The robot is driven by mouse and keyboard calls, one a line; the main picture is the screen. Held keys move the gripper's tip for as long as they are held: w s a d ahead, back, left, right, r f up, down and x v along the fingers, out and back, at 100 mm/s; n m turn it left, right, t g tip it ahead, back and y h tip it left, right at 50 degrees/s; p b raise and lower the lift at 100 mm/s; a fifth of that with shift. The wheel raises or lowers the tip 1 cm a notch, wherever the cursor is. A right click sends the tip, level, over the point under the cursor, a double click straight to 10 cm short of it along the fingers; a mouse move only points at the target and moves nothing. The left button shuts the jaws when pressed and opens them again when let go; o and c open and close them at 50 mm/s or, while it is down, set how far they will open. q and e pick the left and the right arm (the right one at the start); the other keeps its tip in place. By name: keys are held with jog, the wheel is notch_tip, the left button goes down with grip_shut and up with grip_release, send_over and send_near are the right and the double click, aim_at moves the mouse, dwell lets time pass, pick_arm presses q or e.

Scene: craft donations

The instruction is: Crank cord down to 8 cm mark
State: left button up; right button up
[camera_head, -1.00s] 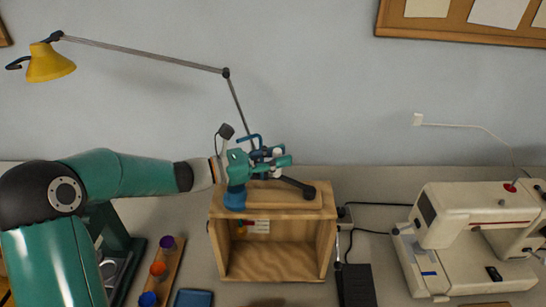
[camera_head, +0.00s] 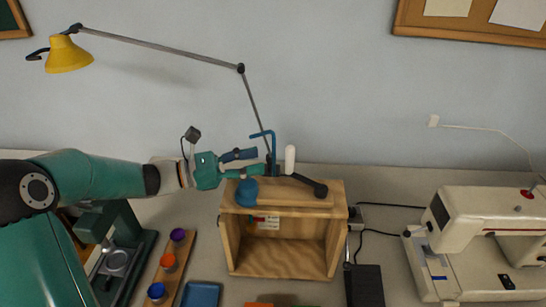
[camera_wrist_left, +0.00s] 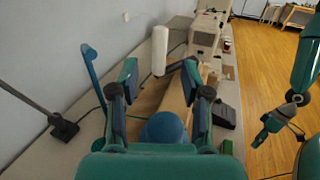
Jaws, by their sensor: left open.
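The open-fronted wooden box (camera_head: 282,260) stands on the table, with a blue knob (camera_head: 247,192) at its top left. A white upright crank handle (camera_head: 290,158) rises above the box top; it also shows in the left wrist view (camera_wrist_left: 160,50). A bent blue rod (camera_head: 273,148) stands beside it. A small card with red marks (camera_head: 268,224) shows inside the box; its marks are too small to read, and I cannot make out the cord. My left gripper (camera_head: 262,162) is open and empty, left of the white handle. My right gripper (camera_wrist_left: 272,122) is small at the wrist view's right.
A sewing machine (camera_head: 470,245) stands at the right, with a black pedal (camera_head: 364,286) between it and the box. A wooden strip (camera_head: 172,272) with coloured cups lies at the left, beside a blue tray (camera_head: 201,296). A lamp's arm (camera_head: 165,49) reaches behind the box.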

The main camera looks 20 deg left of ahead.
pick_arm(q)
jog(key=shift+v, duration=1.35)
